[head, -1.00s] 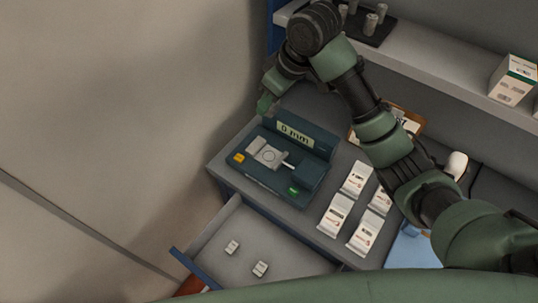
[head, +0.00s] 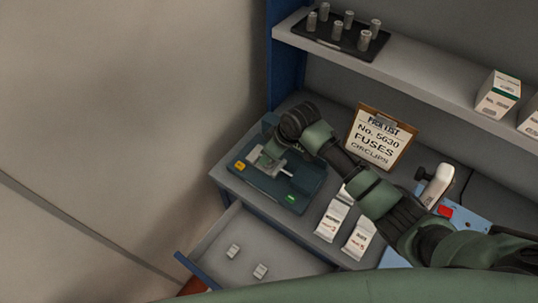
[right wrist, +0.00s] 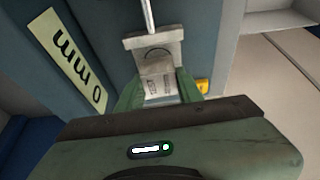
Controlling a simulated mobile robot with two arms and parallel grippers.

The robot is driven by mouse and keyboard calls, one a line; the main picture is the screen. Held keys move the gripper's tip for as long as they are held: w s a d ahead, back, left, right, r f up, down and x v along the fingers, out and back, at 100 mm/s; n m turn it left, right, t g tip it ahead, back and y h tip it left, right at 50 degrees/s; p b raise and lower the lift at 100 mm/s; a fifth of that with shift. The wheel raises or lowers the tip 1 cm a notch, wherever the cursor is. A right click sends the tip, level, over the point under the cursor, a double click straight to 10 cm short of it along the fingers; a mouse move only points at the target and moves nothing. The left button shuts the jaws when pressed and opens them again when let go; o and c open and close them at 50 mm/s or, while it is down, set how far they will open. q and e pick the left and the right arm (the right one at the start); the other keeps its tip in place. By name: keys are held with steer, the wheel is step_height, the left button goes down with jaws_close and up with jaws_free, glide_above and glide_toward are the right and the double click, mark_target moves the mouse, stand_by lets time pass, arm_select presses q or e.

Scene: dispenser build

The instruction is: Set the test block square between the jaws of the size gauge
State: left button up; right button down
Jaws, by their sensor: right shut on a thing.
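The size gauge (head: 302,187), a dark teal unit with an orange and a green button, stands on the counter. In the right wrist view, the gripper (right wrist: 158,92) is shut on the small pale, printed test block (right wrist: 158,86). The block is close to the gauge's pale grey jaw (right wrist: 152,42); whether they touch is unclear. The far jaw is hidden. My left gripper is out of view.
An open drawer (head: 208,244) below holds two small pale pieces. White packets (head: 345,229) lie right of the gauge. A pick list board (head: 380,139) stands behind. A shelf (head: 420,82) with a dark tray and cartons runs above. A scanner (head: 436,184) stands at right.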

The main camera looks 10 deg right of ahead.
steer(key=shift+f, duration=0.85)
steer(key=shift+f, duration=0.15)
steer(key=c, duration=0.9)
jaws_free()
steer(key=b+v, duration=0.2)
steer(key=v, duration=1)
